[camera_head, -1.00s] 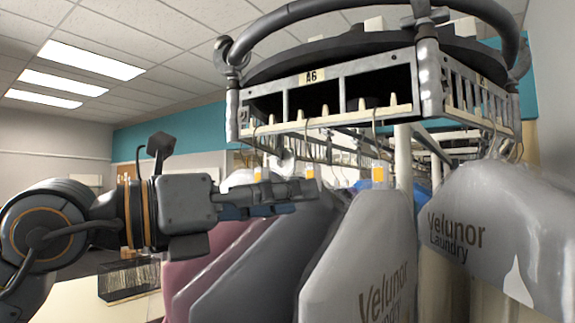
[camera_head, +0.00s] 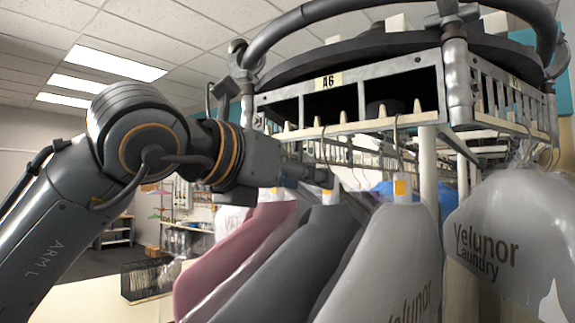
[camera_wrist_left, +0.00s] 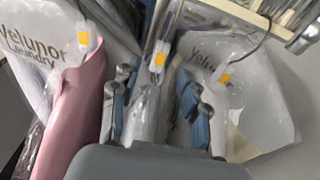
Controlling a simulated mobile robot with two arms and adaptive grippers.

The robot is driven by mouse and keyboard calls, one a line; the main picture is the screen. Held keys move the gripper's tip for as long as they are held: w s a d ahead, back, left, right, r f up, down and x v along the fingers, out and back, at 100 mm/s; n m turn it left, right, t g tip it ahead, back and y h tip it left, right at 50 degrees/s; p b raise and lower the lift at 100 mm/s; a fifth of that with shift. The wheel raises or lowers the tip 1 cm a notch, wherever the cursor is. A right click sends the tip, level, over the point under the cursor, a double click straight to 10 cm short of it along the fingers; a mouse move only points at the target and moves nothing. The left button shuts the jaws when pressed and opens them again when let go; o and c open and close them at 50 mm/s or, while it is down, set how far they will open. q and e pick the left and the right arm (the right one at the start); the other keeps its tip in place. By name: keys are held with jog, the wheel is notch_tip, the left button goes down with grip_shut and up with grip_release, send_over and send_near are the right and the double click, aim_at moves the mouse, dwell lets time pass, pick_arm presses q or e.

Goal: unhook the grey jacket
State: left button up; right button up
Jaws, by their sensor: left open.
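The grey jacket (camera_head: 300,262) hangs in the head view as a dark grey garment between a pink one and a pale covered one. An orange-and-white tag (camera_head: 328,196) is at its neck. My left gripper (camera_head: 303,172) is beside the hanger necks, partly hidden behind my wrist. In the left wrist view the open fingers (camera_wrist_left: 155,80) stand either side of a greyish plastic-covered garment (camera_wrist_left: 147,115) with an orange tag (camera_wrist_left: 158,60). It seems to be the grey jacket, but I cannot be certain. Contact with the fingers cannot be told. My right gripper is not in view.
The pink garment (camera_head: 238,247) hangs close on the left. A pale covered garment (camera_head: 392,262) hangs close on the right, with another marked Velunor Laundry (camera_head: 500,225) further right. The slotted metal rail marked A6 (camera_head: 345,128) is just above the hangers. The left floor area is open.

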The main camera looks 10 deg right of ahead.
aim_at(331, 170)
pick_arm(q)
jog(key=shift+p+x, duration=0.45)
jog(key=shift+x, duration=0.45)
jog(key=shift+p+x, duration=0.9)
jog(key=shift+x, duration=2.35)
grip_shut()
jog(key=shift+r, duration=0.2)
jog(key=shift+w+r, duration=0.1)
jog(key=shift+r, duration=0.05)
jog(key=shift+r+p, duration=0.9)
jog(key=shift+r, duration=0.6)
